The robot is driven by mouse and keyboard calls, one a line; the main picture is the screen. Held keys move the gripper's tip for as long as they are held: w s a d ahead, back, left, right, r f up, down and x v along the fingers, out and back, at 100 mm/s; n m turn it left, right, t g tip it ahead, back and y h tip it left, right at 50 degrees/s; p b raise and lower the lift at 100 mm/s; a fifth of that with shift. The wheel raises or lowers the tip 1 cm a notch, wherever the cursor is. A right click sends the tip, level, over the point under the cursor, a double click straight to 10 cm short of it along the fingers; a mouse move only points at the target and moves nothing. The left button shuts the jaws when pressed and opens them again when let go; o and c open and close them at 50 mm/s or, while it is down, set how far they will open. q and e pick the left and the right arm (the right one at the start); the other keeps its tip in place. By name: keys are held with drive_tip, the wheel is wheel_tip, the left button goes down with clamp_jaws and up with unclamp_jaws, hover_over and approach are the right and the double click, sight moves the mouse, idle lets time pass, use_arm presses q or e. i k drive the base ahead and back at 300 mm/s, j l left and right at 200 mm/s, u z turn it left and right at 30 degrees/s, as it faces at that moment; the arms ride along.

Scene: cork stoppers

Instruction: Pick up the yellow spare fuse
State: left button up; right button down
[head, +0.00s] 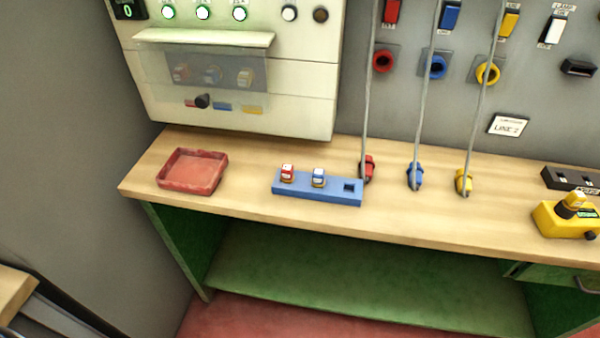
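A blue fuse holder (318,192) lies on the bench. A red-marked fuse (287,172) and a blue-marked fuse (319,177) stand upright in it, and its right slot (349,188) is empty. A small yellow-and-white piece that looks like the yellow fuse (575,198) stands tilted on a yellow device (562,218) at the right edge; its seating is too small to tell. Neither of my grippers is in view.
A red tray (192,171) sits empty at the bench's left. Red (367,168), blue (415,176) and yellow (464,181) plugs rest on the bench with cables rising to the wall panel. A black block (570,179) lies behind the yellow device. The wooden front strip is clear.

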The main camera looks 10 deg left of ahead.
sight(575, 199)
drive_tip(key=u, duration=0.25)
drive_tip(key=z, duration=1.5)
